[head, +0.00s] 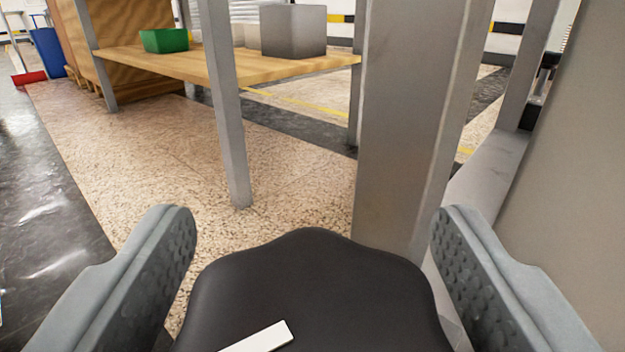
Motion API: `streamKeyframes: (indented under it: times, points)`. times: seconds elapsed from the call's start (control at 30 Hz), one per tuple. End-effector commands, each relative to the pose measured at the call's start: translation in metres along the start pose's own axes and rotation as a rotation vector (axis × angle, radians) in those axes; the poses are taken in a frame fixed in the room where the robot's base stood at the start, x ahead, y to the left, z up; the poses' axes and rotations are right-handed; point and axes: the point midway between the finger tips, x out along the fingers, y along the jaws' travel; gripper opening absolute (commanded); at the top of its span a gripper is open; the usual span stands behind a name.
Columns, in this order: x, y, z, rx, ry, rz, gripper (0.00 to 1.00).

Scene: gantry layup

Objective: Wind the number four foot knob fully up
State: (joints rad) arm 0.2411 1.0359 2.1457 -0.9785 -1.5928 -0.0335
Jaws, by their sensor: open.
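A large black knob (315,285) with a rounded, lobed edge fills the bottom middle of the head view. A white bar mark (257,338) lies on its top, slanting up to the right. No number shows on it, and its near part is cut off by the frame. My gripper (315,214) is open, with one grey finger on each side of the knob. A gap shows between the knob and the left finger. The right finger is closer to the knob, and I cannot tell whether it touches.
A grey metal post (405,130) stands just beyond the knob, with a grey panel (570,200) at right. Behind is a wooden shelf (290,70) on metal legs, holding a green bin (165,40) and a grey box (293,30). Speckled floor (130,150) is clear at left.

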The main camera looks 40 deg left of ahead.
Motion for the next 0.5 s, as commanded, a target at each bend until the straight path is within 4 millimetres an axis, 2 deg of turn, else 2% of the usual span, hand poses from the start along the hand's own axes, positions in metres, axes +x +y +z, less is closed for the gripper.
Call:
streamKeyframes:
  times: [0.13,0.4,0.5]
  points:
    - [0.0071,0.0000,-0.0001,0.000,0.000,0.000,0.71]
    - [0.0079,0.0001,-0.0001,0.000,0.000,0.001,0.71]
    - [0.0078,0.0001,-0.0001,0.000,0.000,0.001,0.53]
